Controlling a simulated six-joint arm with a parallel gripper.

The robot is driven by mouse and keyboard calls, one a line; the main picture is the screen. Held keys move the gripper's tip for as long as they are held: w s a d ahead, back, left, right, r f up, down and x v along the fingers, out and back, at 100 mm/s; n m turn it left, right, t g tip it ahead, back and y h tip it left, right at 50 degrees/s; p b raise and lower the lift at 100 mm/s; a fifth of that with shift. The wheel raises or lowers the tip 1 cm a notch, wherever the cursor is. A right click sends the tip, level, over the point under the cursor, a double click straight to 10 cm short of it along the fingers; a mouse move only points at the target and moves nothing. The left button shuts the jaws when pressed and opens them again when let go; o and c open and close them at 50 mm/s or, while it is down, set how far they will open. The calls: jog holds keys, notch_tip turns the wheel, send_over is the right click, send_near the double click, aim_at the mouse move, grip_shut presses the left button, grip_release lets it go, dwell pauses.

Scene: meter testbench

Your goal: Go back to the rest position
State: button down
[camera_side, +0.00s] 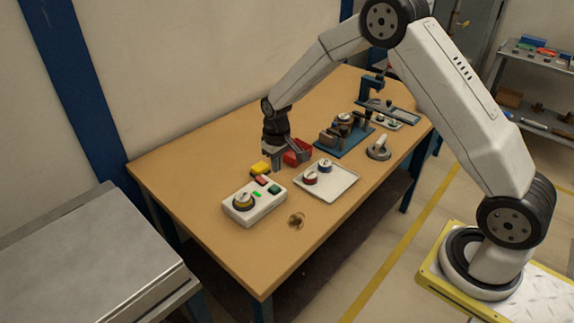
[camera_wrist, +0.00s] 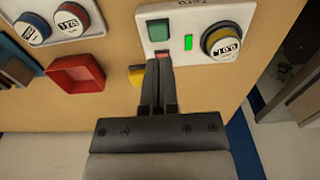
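My gripper (camera_side: 277,168) hangs pointing down over the table, beside the back edge of a white test box (camera_side: 265,208). In the wrist view my gripper's fingers (camera_wrist: 162,62) are together with nothing visible between them. Their tips overlap the red button (camera_wrist: 162,53) on the box; I cannot tell if they touch it. The box also carries a green button (camera_wrist: 158,30), a lit green lamp (camera_wrist: 188,43) and a round yellow-ringed meter (camera_wrist: 221,41). My arm reaches across the table from its base at the right.
A yellow block (camera_side: 260,168) and a red bin (camera_side: 297,153) are close to my gripper. A white tray (camera_side: 340,187) holds a red and a blue meter. A blue fixture (camera_side: 345,140) and a stand (camera_side: 376,85) are farther back. A brass piece (camera_side: 296,220) lies in front.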

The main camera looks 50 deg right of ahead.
jog(key=s+a+r+t, duration=0.1)
jog(key=s+r, duration=0.3)
jog(key=s, duration=0.7)
jog(key=s+a+r+t, duration=0.1)
jog(key=s+r, duration=0.3)
jog(key=s, duration=0.7)
jog(key=shift+a+r, duration=0.2)
jog(key=shift+a, duration=0.2)
